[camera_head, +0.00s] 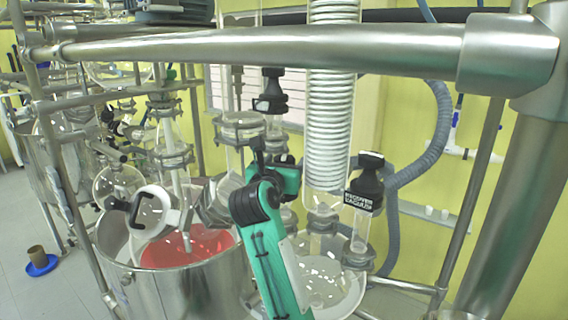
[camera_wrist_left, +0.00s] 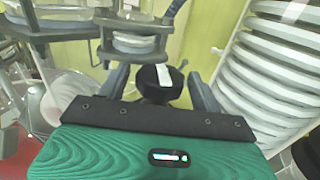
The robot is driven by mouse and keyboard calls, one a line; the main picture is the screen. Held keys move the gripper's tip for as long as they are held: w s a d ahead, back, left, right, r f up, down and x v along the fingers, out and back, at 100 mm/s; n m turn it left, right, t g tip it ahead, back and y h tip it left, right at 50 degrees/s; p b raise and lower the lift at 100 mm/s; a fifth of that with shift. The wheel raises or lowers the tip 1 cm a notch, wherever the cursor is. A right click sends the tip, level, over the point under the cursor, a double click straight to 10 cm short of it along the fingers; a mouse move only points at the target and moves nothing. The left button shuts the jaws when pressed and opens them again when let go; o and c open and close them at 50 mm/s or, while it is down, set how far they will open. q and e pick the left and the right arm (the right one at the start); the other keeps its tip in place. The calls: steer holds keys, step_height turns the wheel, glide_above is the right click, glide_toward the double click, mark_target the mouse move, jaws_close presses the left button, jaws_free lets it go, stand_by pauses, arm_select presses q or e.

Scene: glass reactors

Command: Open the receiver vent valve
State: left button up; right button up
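My left gripper (camera_head: 268,152) is at the end of the green arm in the middle of the head view, partly hidden by its own wrist. In the left wrist view its two grey fingers (camera_wrist_left: 160,88) stand apart. A black round knob (camera_wrist_left: 152,88) with a white mark shows between them; no finger clearly touches it. In the head view a black valve cap (camera_head: 271,92) with a white label stands above the gripper; I cannot tell if it is the same knob. Another black valve (camera_head: 365,180) labelled "RECEIVER VACUUM" is to the right. My right gripper is out of view.
A coiled glass condenser (camera_head: 330,125) rises just right of the gripper, also in the left wrist view (camera_wrist_left: 270,75). A flanged glass joint (camera_head: 240,125) is on the left. A steel vessel (camera_head: 180,290) holds red liquid below. A thick steel rail (camera_head: 260,48) crosses the top.

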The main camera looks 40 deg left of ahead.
arm_select(q)
steer(key=shift+m+t+h, duration=0.8)
steer(key=shift+m+h, duration=0.8)
steer(key=shift+h, duration=0.8)
